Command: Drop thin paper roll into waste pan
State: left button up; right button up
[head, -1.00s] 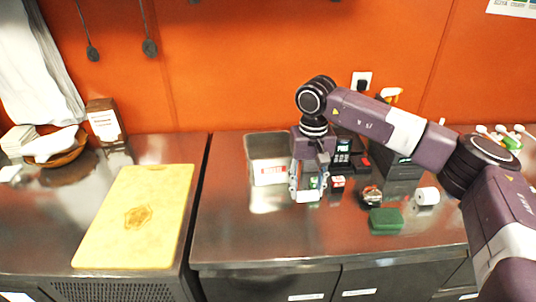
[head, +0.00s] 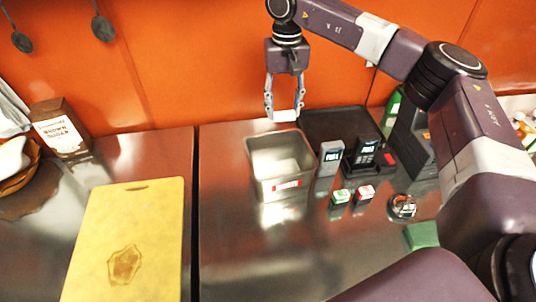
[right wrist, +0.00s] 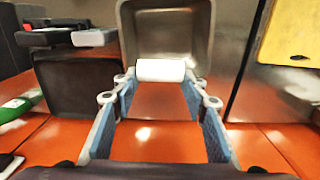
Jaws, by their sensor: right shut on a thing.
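My right gripper (head: 285,116) hangs fingers down just above the back edge of the metal waste pan (head: 259,182). It is shut on a small white paper roll (right wrist: 161,70), held crosswise between the fingertips in the right wrist view. My left gripper is out of view.
A yellow cutting board (head: 125,225) lies left, across a counter gap.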

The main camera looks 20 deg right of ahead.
jog(key=shift+s+f+b, duration=0.75)
jog(key=shift+f+b, duration=0.2)
jog(key=shift+b, duration=0.05)
jog(key=shift+w+f+b, duration=0.25)
jog(key=shift+f+b, duration=0.5)
jog(key=shift+f, duration=0.4)
jog(key=shift+f+b, duration=0.4)
jog(key=shift+f, duration=0.2)
jog(key=o, duration=0.9)
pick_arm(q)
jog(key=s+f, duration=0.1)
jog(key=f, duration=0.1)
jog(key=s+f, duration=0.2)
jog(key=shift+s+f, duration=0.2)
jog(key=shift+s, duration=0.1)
pick_arm(e)
notch_tip(320, 180, up, 12)
